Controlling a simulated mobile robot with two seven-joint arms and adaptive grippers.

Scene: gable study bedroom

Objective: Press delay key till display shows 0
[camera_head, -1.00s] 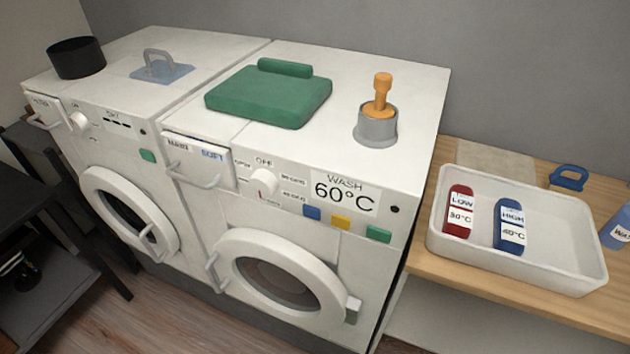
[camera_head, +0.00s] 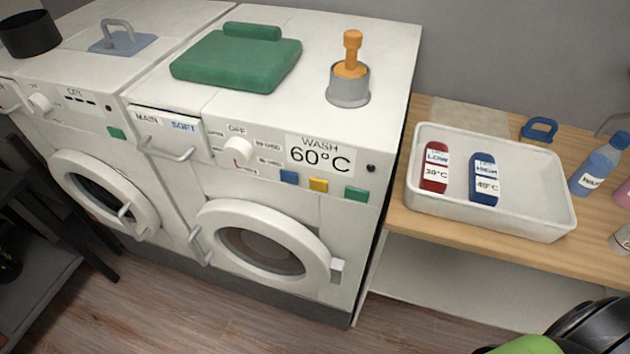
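The right-hand washing machine (camera_head: 355,215) has a front panel with a printed plate (camera_head: 319,154) reading "WASH 60°C". Below the plate sit three small keys: a blue key (camera_head: 289,177), a yellow key (camera_head: 319,185) and a green key (camera_head: 355,194). I cannot read a label saying which one is delay. No lit display with a digit shows. A white dial (camera_head: 237,150) marked OFF at its top is left of the plate.
The left machine (camera_head: 85,150) stands beside it. A green folded item (camera_head: 236,58) and an orange-handled stamper in a grey cup (camera_head: 349,88) are on top. A white tray (camera_head: 540,200) with red and blue tags sits on the wooden bench (camera_head: 408,235). A green-black object (camera_head: 590,335) shows bottom right.

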